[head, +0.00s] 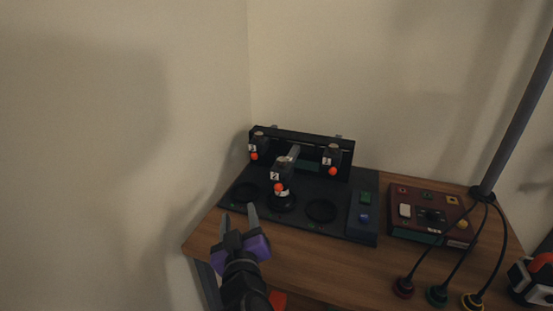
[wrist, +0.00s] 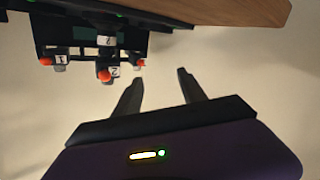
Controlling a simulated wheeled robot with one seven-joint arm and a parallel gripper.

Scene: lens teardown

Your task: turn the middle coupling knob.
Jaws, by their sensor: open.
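The middle coupling (head: 283,170) is a dark upright part with a white label "2" and an orange knob (head: 279,187). It stands forward of two similar parts, at the middle dark ring of the black board. In the wrist view an orange knob (wrist: 104,76) beside a "2" label appears left of my fingers, apart from them. My gripper (head: 239,212) is open and empty, with purple sides and dark fingers. It is at the board's front left, short of the middle knob. Its spread fingers also show in the wrist view (wrist: 159,79).
Left (head: 255,147) and right (head: 331,160) couplings with orange knobs stand at the black rack (head: 300,138). A red-brown control box (head: 460,207), a grey pole (head: 520,110) and cabled plugs (head: 437,295) are on the right. Walls close off the left and back.

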